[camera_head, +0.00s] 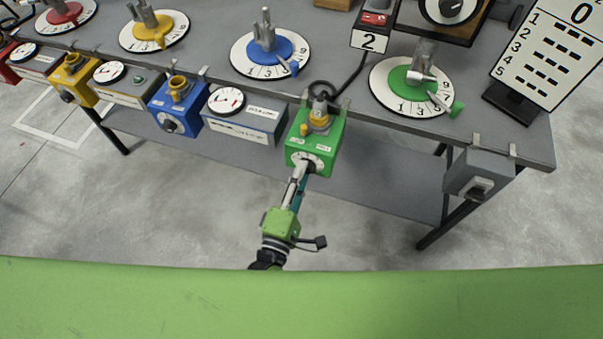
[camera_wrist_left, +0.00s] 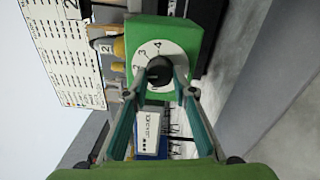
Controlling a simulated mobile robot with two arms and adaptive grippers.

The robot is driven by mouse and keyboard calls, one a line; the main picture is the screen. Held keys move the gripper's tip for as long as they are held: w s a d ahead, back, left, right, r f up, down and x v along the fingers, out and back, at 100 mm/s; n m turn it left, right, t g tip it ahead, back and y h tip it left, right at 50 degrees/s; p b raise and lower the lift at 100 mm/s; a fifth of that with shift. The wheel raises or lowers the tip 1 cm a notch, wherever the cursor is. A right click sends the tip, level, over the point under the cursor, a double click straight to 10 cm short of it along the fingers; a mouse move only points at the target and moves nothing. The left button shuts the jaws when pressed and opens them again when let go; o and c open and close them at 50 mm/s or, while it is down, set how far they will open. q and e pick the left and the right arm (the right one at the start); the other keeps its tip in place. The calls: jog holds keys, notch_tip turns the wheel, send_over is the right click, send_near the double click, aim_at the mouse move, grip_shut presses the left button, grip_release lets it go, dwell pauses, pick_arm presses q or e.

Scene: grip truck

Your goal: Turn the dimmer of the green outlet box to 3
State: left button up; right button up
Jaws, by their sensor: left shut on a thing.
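The green outlet box (camera_head: 322,141) hangs on the front edge of the grey table, with a yellow socket on its top. Its dimmer is a black knob (camera_wrist_left: 159,72) on a white numbered dial (camera_wrist_left: 163,57), shown in the left wrist view, where a 3 and a 4 can be read. My left gripper (camera_head: 305,171) reaches the dial from below in the head view. Its two fingers (camera_wrist_left: 160,80) are closed around the knob in the left wrist view. The knob's pointer mark is too small to read. My right gripper is not in view.
A blue outlet box (camera_head: 177,108) and a yellow outlet box (camera_head: 75,78) hang farther left. A grey gauge box (camera_head: 245,126) is beside the green box. Dial plates with coloured handles, including a green one (camera_head: 408,87), stand on the table (camera_head: 330,75). Open floor lies in front.

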pick_arm(q)
jog(key=shift+m+h+p, duration=0.3)
jog(key=shift+m+p, duration=0.85)
jog(key=shift+m, duration=3.85)
jog(key=shift+g, duration=0.3)
jog(key=o, duration=1.1)
jog(key=v, duration=1.2)
jog(key=shift+f, duration=0.1)
